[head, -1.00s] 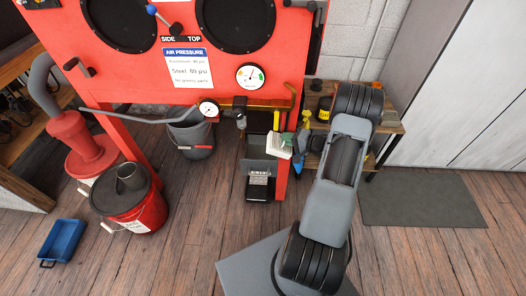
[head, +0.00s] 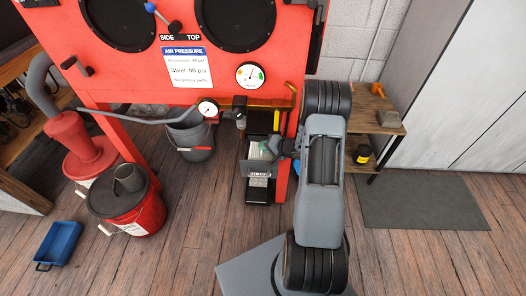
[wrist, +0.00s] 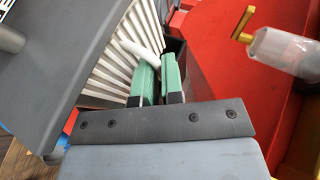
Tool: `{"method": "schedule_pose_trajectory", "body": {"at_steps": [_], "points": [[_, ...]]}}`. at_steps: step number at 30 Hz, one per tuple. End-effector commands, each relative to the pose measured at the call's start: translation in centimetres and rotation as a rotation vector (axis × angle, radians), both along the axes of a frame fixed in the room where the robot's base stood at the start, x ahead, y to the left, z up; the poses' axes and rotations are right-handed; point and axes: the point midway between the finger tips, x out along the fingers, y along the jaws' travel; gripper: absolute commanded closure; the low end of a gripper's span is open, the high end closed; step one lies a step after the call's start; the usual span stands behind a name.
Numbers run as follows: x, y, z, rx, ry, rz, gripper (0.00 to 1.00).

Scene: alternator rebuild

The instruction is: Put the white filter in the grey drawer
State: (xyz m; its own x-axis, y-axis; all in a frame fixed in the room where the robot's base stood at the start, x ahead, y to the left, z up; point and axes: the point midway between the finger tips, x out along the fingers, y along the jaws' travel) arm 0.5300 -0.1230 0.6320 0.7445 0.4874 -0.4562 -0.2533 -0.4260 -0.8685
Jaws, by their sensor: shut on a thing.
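The white filter (head: 260,157) is pleated and shows in the head view at the tall dark unit under the red cabinet. Its pleats (wrist: 112,72) fill the upper left middle of the wrist view. My gripper (head: 270,146) reaches in from the right and is shut on the filter. Its green fingers (wrist: 158,80) stand close together at the filter's right edge. The grey drawer (head: 257,169) has its front panel just in front of the filter, and a large grey panel lies left of the pleats in the wrist view. The fingers hide part of the filter; I cannot tell whether it touches the drawer floor.
The red cabinet's leg (head: 291,125) is close beside my gripper. A clear cup with a yellow lever (wrist: 285,52) hangs at the upper right of the wrist view. A grey bucket (head: 190,142) stands left of the drawer, a wooden shelf (head: 378,118) to the right.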

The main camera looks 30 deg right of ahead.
Motion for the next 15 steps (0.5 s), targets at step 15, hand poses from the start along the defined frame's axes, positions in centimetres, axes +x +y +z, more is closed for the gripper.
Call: {"method": "schedule_pose_trajectory", "body": {"at_steps": [15], "points": [[0.2, 0.4, -2.7, -0.075, 0.042, -0.001, 1.0]]}}
